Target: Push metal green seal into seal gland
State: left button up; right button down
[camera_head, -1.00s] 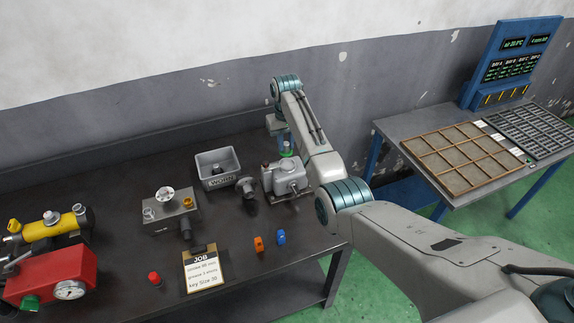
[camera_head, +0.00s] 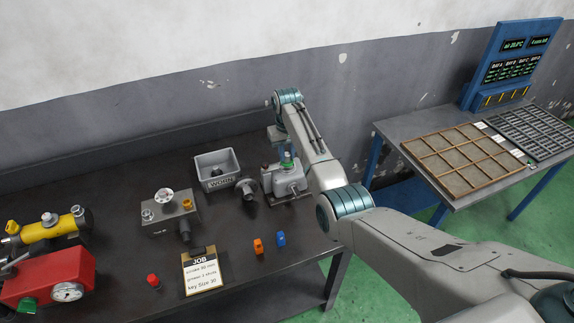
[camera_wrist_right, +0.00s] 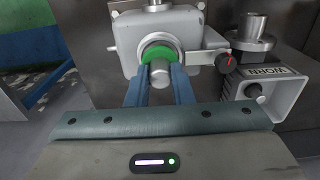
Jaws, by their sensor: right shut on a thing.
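The green seal (camera_wrist_right: 152,56) is a green ring around a short metal cylinder (camera_wrist_right: 160,72) in the right wrist view. It sits at the round mouth of the seal gland (camera_wrist_right: 176,46) on a grey metal housing (camera_wrist_right: 187,18). My right gripper (camera_wrist_right: 160,84) is shut on the seal, with one blue finger on each side; the exact contact is partly hidden. In the head view the housing (camera_head: 287,180) stands on the bench, with the green seal (camera_head: 287,163) low over its top. How deep the seal sits cannot be told. My left gripper is not in view.
A grey bin marked WORN (camera_head: 219,180) and a dark flanged part (camera_head: 248,191) stand left of the housing. A grey block (camera_head: 172,218), JOB card (camera_head: 202,271), red pump (camera_head: 50,277) and orange (camera_head: 258,246) and blue (camera_head: 281,239) pieces lie on the bench.

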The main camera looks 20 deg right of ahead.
jog(key=shift+f, duration=0.95)
dwell(0.6)
jog(key=c, duration=1.2)
grip_release()
jog(key=shift+r, duration=0.1)
